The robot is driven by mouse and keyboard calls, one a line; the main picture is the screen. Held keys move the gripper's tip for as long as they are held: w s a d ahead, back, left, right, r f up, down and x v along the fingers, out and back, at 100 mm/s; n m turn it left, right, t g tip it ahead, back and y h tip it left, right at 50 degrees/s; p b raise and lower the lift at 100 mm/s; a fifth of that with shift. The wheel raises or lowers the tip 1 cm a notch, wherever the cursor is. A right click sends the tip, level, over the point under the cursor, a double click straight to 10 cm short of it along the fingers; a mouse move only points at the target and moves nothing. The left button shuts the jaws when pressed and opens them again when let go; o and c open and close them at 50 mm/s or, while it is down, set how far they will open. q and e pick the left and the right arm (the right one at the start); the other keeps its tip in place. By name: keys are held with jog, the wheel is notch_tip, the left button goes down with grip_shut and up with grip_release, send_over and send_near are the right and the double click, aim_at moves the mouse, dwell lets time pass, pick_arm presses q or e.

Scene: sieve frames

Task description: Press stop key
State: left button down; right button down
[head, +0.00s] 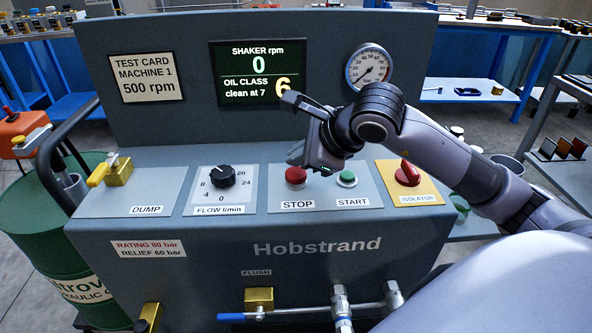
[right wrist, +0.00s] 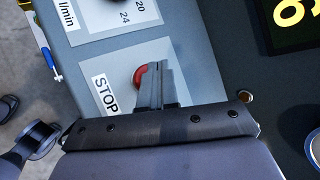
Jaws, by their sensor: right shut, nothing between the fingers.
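The red STOP key (head: 296,178) is a round mushroom button on the sloped grey panel, above its STOP label. In the right wrist view the STOP key (right wrist: 139,76) is partly covered by my fingers. My right gripper (head: 297,157) is shut and empty, with its fingertips just above the STOP key. In the right wrist view the closed fingers (right wrist: 156,80) overlap the key's edge; I cannot tell whether they touch it. The display (head: 258,72) reads shaker 0 rpm and oil class 6, clean at 7. My left gripper is not in view.
The green START button (head: 347,179) is close on the right, then the red ISOLATOR knob (head: 407,174). The black flow knob (head: 222,176) and yellow DUMP lever (head: 98,175) are to the left. A test card (head: 147,78) reads 500 rpm. A pressure gauge (head: 368,66) is above.

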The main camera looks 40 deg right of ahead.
aim_at(300, 175)
jog(key=shift+r, duration=0.1)
jog(key=shift+r+p, duration=1.7)
jog(key=shift+r, duration=0.75)
jog(key=shift+f, duration=0.1)
